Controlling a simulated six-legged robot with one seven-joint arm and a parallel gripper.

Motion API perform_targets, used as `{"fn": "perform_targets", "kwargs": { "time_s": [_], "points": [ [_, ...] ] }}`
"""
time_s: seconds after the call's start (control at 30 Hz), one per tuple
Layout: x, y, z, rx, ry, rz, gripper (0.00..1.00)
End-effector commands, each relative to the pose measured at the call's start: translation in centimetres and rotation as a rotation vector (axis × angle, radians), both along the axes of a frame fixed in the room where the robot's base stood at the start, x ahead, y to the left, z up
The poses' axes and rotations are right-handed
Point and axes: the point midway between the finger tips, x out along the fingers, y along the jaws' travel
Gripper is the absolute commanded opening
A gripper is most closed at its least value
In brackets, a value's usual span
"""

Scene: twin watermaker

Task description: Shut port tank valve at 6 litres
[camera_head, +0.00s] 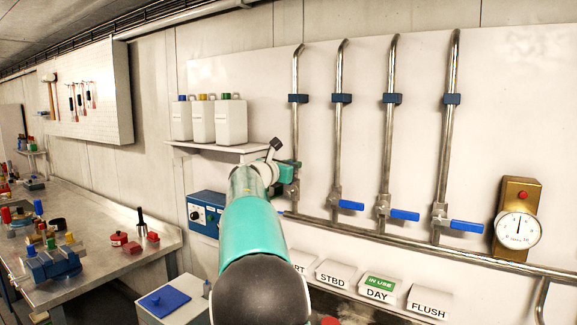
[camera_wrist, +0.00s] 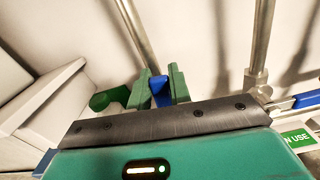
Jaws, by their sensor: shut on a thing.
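The leftmost of several steel pipes (camera_head: 296,130) on the white panel carries a valve (camera_head: 291,191) low down, partly behind my arm. My gripper (camera_head: 288,171) is at that valve. In the wrist view, my gripper (camera_wrist: 156,90) is shut on a blue valve handle (camera_wrist: 158,88), which shows between its green fingers. The head view hides most of this handle, so its exact angle cannot be told. A label ending in "RT" (camera_head: 299,263) sits below, partly covered by my arm. A brass-coloured box bears a round white dial (camera_head: 517,230); its needle points about straight up, and its numbers are too small to read.
Three more valves to the right have blue handles (camera_head: 351,205) (camera_head: 405,214) (camera_head: 466,226) lying sideways. Labels STBD (camera_head: 332,273), DAY (camera_head: 378,288) with a green "IN USE" sign, and FLUSH (camera_head: 429,302) stand below. White jugs (camera_head: 203,120) stand on a shelf (camera_head: 215,147) close left of my gripper.

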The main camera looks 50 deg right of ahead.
Motion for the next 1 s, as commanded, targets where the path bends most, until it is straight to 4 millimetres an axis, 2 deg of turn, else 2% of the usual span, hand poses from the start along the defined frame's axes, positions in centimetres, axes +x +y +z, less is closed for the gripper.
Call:
{"fn": "perform_targets", "kwargs": {
  "time_s": [0.6, 1.0],
  "points": [
    [-4.2, -0.3, -1.7, 0.049, -0.510, 0.001, 0.00],
    [-5.6, -0.5, -2.9, 0.068, -0.722, 0.000, 0.00]
  ]
}}
